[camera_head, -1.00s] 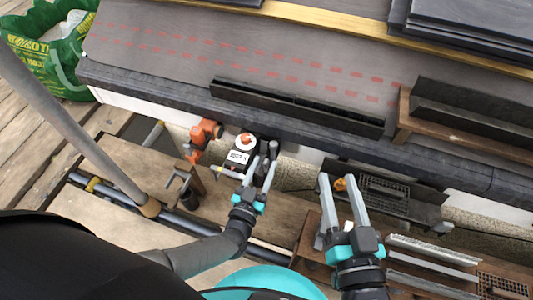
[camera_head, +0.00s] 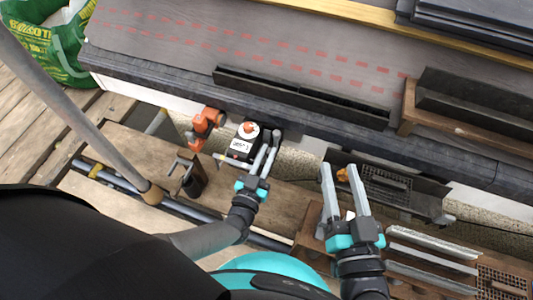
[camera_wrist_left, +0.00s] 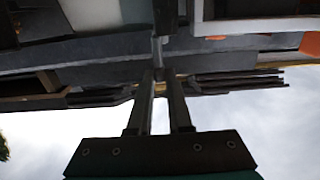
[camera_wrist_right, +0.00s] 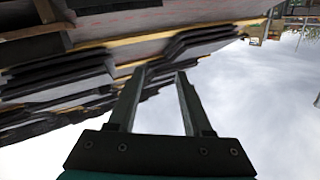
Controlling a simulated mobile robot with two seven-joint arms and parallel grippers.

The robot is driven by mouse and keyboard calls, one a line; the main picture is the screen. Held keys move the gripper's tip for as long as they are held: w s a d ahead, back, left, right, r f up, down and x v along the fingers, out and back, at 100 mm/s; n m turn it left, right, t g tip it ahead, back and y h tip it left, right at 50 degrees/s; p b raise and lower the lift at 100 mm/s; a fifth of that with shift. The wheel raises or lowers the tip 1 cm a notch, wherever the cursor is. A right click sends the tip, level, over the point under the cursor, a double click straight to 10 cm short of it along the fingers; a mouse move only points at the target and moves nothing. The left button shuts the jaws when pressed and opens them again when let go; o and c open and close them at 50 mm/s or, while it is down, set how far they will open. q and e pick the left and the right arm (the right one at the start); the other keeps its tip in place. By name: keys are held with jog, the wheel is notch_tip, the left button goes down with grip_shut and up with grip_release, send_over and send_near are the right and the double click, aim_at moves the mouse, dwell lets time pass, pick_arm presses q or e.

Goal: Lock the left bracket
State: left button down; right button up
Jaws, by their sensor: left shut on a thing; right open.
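A black box-like bracket (camera_head: 235,157) with an orange knob (camera_head: 248,130) and a white label (camera_head: 241,146) sits at the eaves, left of my left gripper in the head view. The label is too small to read. My left gripper (camera_head: 268,148) is at the box's right side, its fingers close together. In the left wrist view the fingertips (camera_wrist_left: 160,72) are shut on a thin grey part (camera_wrist_left: 158,50), which cannot be clearly told as the bracket's lever. An orange clamp-like part (camera_head: 205,125) is left of the box. My right gripper (camera_head: 343,190) is open and empty.
A black trough with a grid (camera_head: 385,185) and an orange piece (camera_head: 342,174) lie beyond the right gripper. A dark gutter length (camera_head: 300,93) lies along the roof edge. A grey pole (camera_head: 90,110) crosses the left side. Grey strips (camera_head: 430,250) lie at lower right.

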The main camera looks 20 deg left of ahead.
dwell(0.4)
pick_arm(q)
jog(key=shift+d+f+m+p, duration=0.15)
jog(key=shift+d+m, duration=0.25)
jog(key=shift+m, duration=0.75)
jog(key=shift+d+f+m+p, duration=0.15)
jog(key=shift+d+m, duration=0.3)
jog(key=shift+m, duration=0.65)
jog(key=shift+d+f+m+p, duration=0.15)
jog(key=shift+d+m, duration=0.25)
jog(key=shift+m, duration=0.75)
pick_arm(e)
jog(key=shift+w+d+f+g, duration=0.35)
jog(key=shift+w+g, duration=0.05)
jog(key=shift+g, duration=0.2)
pick_arm(q)
jog(key=c, duration=0.8)
grip_release()
jog(key=shift+c, duration=0.2)
pick_arm(e)
jog(key=shift+s+f, duration=0.1)
pick_arm(q)
jog(key=shift+s, duration=0.1)
